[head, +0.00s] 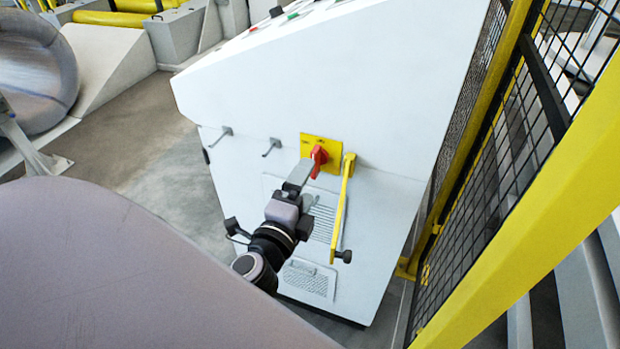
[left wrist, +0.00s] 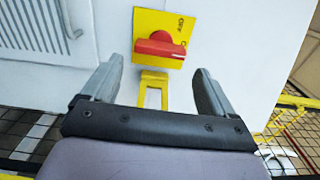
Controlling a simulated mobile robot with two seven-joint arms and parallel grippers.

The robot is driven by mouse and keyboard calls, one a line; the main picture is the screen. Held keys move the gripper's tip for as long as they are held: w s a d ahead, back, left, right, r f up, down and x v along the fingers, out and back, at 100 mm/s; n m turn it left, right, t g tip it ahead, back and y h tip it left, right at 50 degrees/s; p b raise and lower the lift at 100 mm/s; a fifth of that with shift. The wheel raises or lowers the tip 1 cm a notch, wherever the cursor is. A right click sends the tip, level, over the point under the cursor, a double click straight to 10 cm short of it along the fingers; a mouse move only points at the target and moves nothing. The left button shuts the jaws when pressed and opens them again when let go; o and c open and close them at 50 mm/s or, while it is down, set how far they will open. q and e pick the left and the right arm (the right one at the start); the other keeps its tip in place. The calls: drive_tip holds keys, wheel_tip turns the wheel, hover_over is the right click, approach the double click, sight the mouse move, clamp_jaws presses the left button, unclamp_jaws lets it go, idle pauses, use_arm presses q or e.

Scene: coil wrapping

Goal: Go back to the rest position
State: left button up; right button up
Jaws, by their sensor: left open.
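My left gripper (head: 303,172) is open in front of the white cabinet (head: 330,80), close to a red rotary switch (head: 318,160) on a yellow plate (head: 309,143). In the left wrist view the two fingers (left wrist: 158,70) stand wide apart with nothing between them. The red switch (left wrist: 158,45) sits beyond the fingertips, on the yellow plate (left wrist: 176,22) with an OFF label. I see no contact between fingers and switch. My right gripper is in neither view.
A yellow bar (head: 342,210) stands out from the cabinet beside the gripper. Two small hooks (head: 271,147) jut from the cabinet front. A yellow-framed mesh fence (head: 500,180) closes off the right. Grey floor (head: 165,165) is open at left; a large coil (head: 38,70) stands beyond.

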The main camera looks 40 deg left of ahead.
use_arm(q)
drive_tip(key=shift+s+d, duration=0.15)
drive_tip(key=shift+s, duration=0.45)
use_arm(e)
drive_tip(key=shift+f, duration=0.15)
use_arm(q)
drive_tip(key=s+d+f+n+g+h+p, duration=0.1)
drive_tip(key=s+d+f+n+g+h, duration=0.2)
drive_tip(key=s+f+n, duration=0.3)
drive_tip(key=s+d+f+n+g+h+p, duration=0.1)
drive_tip(key=s+d+f+n+g+h, duration=0.2)
drive_tip(key=s+f+n, duration=0.3)
wheel_tip(320, 180, down, 5)
drive_tip(key=shift+d+f+n+g+h+p, duration=0.15)
drive_tip(key=shift+d+n+g+h+p, duration=0.2)
drive_tip(key=shift+d+n+g, duration=0.2)
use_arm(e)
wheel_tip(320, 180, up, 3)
